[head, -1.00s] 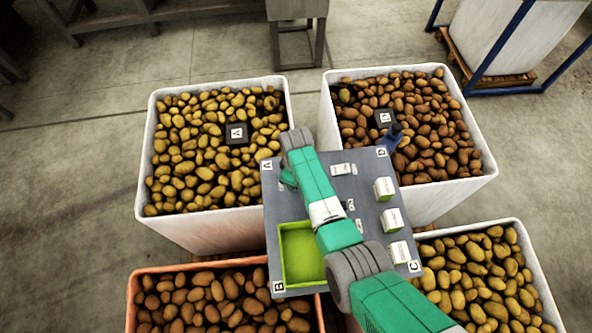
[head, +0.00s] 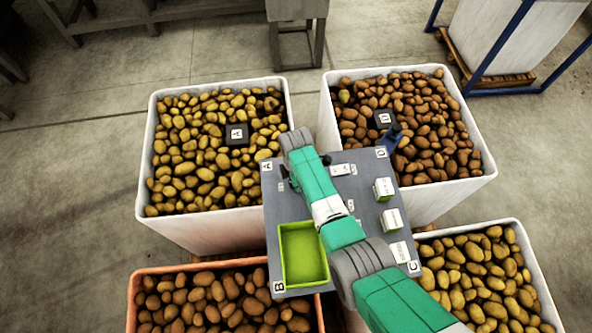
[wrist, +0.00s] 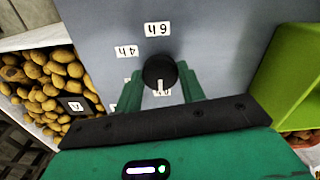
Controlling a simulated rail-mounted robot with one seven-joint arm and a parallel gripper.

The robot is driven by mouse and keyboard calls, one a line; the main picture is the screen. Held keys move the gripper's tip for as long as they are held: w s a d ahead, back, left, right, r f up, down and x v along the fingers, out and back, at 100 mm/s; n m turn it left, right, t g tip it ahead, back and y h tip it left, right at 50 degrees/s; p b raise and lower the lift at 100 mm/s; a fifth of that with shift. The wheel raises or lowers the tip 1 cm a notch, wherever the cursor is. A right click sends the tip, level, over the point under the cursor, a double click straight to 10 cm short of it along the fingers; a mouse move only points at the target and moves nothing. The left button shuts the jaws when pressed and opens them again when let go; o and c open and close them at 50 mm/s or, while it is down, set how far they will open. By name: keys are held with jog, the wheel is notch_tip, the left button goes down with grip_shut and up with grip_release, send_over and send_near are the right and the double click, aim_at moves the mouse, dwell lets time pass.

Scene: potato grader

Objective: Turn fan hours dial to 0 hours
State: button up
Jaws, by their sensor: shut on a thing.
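The fan hours dial (wrist: 158,70) is a round black knob on the grey panel, in the middle of the wrist view. Its white pointer mark points down in the picture, toward a small white label partly hidden at its lower edge. More white hour labels (wrist: 157,29) stand above and to the left of it, printed upside down in this view; their exact numbers are hard to read. My gripper (wrist: 160,88) has a green finger on each side of the knob and is shut on it. In the head view my arm hides the dial.
The grey panel (head: 356,190) lies between bins of potatoes. A green tray (head: 283,260) is on its lower left; white-topped blocks (head: 384,189) line its right side. A blue lever (head: 393,135) stands at the upper right corner.

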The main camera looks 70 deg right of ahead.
jog(key=shift+n, duration=0.3)
dwell(0.4)
jog(key=o, duration=1)
notch_tip(320, 180, up, 8)
jog(key=shift+f+p, duration=0.1)
jog(key=shift+p, duration=0.65)
